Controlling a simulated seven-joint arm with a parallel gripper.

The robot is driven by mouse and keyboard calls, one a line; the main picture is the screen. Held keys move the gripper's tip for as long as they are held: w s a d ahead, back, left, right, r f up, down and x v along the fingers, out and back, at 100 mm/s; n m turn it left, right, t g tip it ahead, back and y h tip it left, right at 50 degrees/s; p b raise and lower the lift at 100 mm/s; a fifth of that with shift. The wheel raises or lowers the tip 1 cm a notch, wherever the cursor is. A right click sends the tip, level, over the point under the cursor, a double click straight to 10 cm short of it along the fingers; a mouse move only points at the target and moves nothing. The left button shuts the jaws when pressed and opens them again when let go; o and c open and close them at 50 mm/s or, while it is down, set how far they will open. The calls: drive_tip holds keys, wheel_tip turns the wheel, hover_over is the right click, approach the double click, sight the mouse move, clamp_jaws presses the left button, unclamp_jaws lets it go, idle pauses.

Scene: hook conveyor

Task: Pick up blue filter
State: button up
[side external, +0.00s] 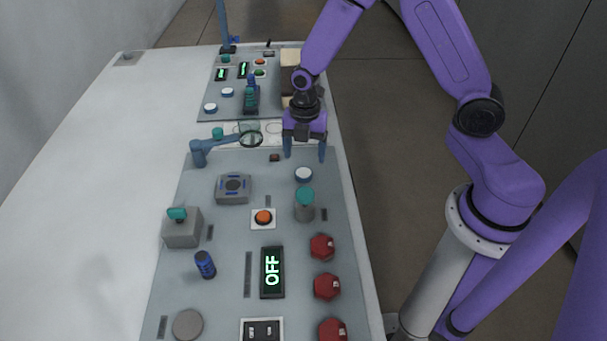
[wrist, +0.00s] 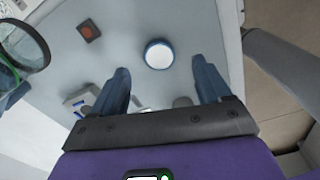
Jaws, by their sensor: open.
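A small round piece with a white top and blue rim (side external: 303,175) lies on the grey panel (side external: 270,205); it is likely the blue filter. My gripper (side external: 305,157) points down just above and behind it, open and empty. In the wrist view the blue-rimmed piece (wrist: 158,54) shows ahead, between the lines of my two blue fingers (wrist: 160,68), apart from both. Two similar blue-rimmed pieces (side external: 228,92) sit on the far panel. A dark blue cylinder (side external: 205,264) stands at the near left.
A blue arm with a ring (side external: 250,139) stands left of my gripper. A green-topped grey cylinder (side external: 304,205) stands just in front of the blue-rimmed piece. Several red knobs (side external: 322,247) line the right edge. The white table (side external: 80,170) at left is clear.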

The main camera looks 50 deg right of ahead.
sight(304, 172)
drive_tip(key=shift+a+f, duration=0.2)
drive_tip(key=shift+f, duration=2.5)
drive_tip(key=c, duration=1.1)
